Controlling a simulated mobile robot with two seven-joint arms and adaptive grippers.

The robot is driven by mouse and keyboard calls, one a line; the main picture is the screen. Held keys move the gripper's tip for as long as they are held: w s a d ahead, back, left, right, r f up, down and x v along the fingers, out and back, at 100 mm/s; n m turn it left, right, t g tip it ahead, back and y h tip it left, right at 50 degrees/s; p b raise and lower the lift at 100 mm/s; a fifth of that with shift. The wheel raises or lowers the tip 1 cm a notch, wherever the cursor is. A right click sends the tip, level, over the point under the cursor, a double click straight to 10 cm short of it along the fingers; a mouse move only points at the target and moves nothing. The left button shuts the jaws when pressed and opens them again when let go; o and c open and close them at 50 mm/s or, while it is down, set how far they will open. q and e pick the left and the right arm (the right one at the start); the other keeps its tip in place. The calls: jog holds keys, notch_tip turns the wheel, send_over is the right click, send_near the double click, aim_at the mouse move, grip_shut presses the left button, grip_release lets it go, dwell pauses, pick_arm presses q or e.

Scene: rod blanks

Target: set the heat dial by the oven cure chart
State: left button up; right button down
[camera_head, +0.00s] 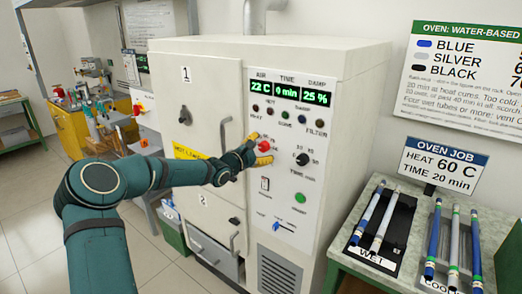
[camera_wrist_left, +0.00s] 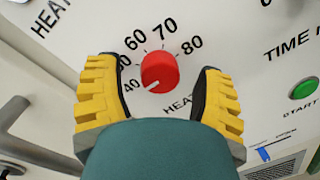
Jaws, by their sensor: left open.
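The red heat dial (camera_head: 264,146) is on the white oven's front panel. In the wrist view the dial (camera_wrist_left: 159,71) has its white mark pointing down-left, near 40; the scale runs up to 80. My left gripper (camera_head: 259,148) is open, its yellow fingers on either side of the dial; contact cannot be told. It also frames the dial in the wrist view (camera_wrist_left: 158,92). The oven display (camera_head: 290,91) reads 22 C, 0 min, 25 %. The cure chart (camera_head: 462,75) is on the right wall, cut off at the edge. My right gripper is out of view.
An oven job card (camera_head: 443,165) reads heat 60 C, time 20 min. A black time dial (camera_head: 303,159) and green button (camera_head: 299,198) are close by on the panel. A wet tray (camera_head: 401,222) and a cooling rack with rods stand on the right table.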

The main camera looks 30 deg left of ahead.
pick_arm(q)
grip_shut()
